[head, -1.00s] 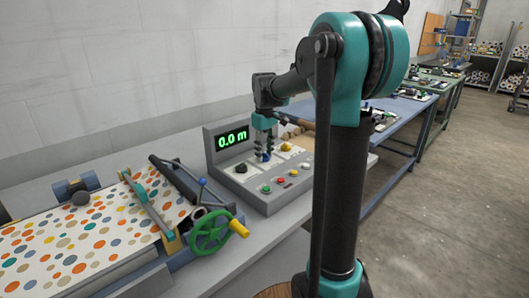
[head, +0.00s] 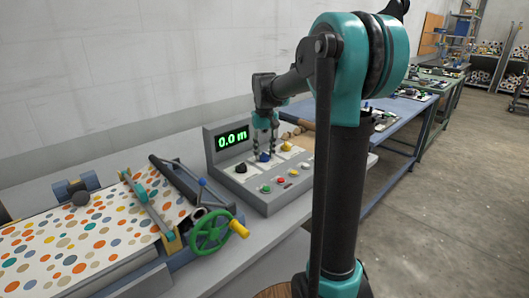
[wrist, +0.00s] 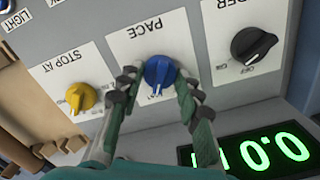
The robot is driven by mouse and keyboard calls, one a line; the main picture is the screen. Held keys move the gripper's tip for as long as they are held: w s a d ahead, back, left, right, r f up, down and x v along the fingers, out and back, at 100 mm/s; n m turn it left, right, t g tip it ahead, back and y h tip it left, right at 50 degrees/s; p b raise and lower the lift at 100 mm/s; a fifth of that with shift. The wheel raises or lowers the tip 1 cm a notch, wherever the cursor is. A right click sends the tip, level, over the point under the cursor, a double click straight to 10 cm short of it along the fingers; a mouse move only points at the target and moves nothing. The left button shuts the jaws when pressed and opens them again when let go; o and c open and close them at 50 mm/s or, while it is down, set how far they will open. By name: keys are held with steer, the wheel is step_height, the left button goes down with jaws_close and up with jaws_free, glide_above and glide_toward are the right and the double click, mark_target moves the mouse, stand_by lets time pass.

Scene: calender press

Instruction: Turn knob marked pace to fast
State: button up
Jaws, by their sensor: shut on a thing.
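The blue knob (wrist: 158,72) sits on a white plate marked PACE (wrist: 160,33), which reads upside down in the wrist view. My gripper (wrist: 158,84) has one finger on each side of this knob and is shut on it. The knob's pale pointer mark faces the lower edge of the wrist view. Small lettering beside the mark is partly hidden by the fingers, and I cannot read it. In the head view the blue knob (head: 264,157) shows between the fingers of my gripper (head: 267,153), on the sloping control panel (head: 285,199).
In the wrist view a yellow knob (wrist: 80,97) marked STOP AT is on the left and a black knob (wrist: 253,45) on the right. The green display (head: 232,138) reads 0.0 m. Several coloured buttons line the panel's front. A green handwheel (head: 209,232) stands left of the panel.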

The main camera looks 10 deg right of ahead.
mark_target(265, 153)
stand_by(0.3)
steer(key=o, duration=1.2)
steer(key=shift+c, duration=0.2)
step_height(265, 153, up, 12)
